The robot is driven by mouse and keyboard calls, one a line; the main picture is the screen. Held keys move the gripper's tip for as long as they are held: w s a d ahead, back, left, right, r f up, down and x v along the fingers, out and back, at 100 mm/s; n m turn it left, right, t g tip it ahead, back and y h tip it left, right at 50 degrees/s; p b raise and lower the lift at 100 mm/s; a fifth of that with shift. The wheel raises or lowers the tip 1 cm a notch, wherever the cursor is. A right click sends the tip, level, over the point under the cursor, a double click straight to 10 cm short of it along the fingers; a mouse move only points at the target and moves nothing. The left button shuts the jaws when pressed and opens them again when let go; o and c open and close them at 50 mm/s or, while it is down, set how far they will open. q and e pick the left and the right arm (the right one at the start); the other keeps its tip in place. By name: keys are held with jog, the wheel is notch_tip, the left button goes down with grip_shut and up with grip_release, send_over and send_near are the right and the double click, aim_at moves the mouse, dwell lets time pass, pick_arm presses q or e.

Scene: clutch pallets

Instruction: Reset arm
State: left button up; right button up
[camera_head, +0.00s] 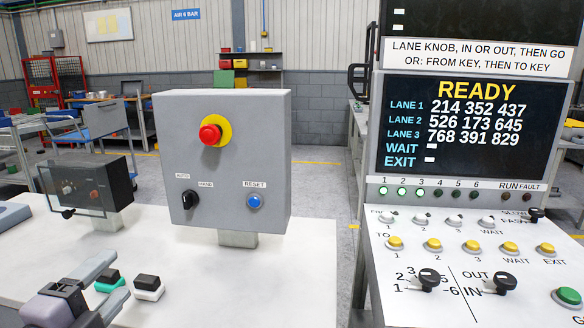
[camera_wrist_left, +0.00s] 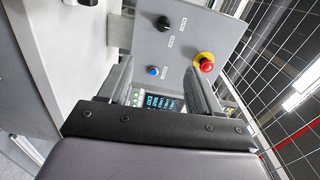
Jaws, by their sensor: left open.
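My left gripper (camera_head: 116,276) is low at the left of the head view, over the white table, with its fingers apart and nothing between them. It also shows in the left wrist view (camera_wrist_left: 160,78), its two grey fingers spread. A grey control box (camera_head: 270,130) stands beyond it. The box carries a blue RESET button (camera_head: 254,202), a black AUTO/HAND knob (camera_head: 189,199) and a red emergency stop (camera_head: 210,134) on a yellow disc. In the wrist view the blue button (camera_wrist_left: 152,71) appears between the fingers, apart from them. My right gripper is not in view.
Two small black-topped blocks, one teal (camera_head: 108,282) and one white (camera_head: 148,288), are on the table by my left gripper. A clear-covered box (camera_head: 85,185) stands at left. At right, a console has a screen (camera_head: 470,125) reading READY, with several buttons and knobs below.

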pick_arm(q)
jog(key=s+d+f+n+g, duration=0.2)
jog(key=s+f+n, duration=0.3)
jog(key=f, duration=0.6)
jog(key=s+d+f+n+g, duration=0.2)
jog(key=s+f+n, duration=0.3)
jog(key=f, duration=0.7)
jog(key=s+d+f+n+g, duration=0.2)
jog(key=f+n, duration=0.4)
jog(key=f, duration=0.6)
jog(key=s+g, duration=0.1)
jog(key=s, duration=0.1)
jog(key=shift+s+d+n, duration=0.3)
jog(key=shift+s+d, duration=0.05)
jog(key=shift+s, duration=0.05)
